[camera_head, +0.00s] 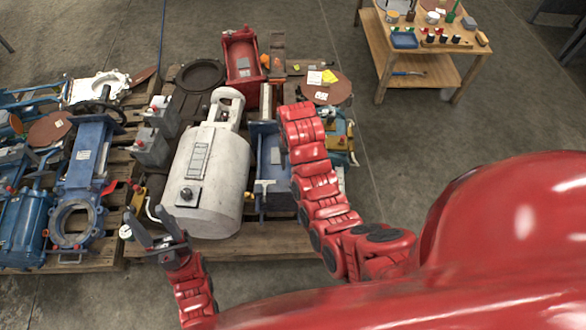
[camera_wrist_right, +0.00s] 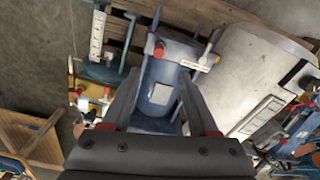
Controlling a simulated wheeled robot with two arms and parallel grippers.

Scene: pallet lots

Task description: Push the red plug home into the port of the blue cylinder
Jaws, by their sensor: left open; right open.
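The blue cylinder (camera_head: 272,160) lies on the pallet right of a large white tank, partly covered by my right arm. In the right wrist view the blue cylinder (camera_wrist_right: 160,84) lies between and beyond my right fingers. I cannot tell how deep either sits, and no port is clear. My right gripper (camera_wrist_right: 160,78) is open and empty above the cylinder; the head view hides it. My left gripper (camera_head: 155,232) is open and empty near the pallet's front edge.
The white tank (camera_head: 212,165) stands close beside the cylinder. Blue valves (camera_head: 85,165) and other machine parts crowd the left pallet (camera_head: 110,258). A red machine part (camera_head: 242,60) stands behind. A wooden table (camera_head: 385,62) is at the back right; the floor before it is clear.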

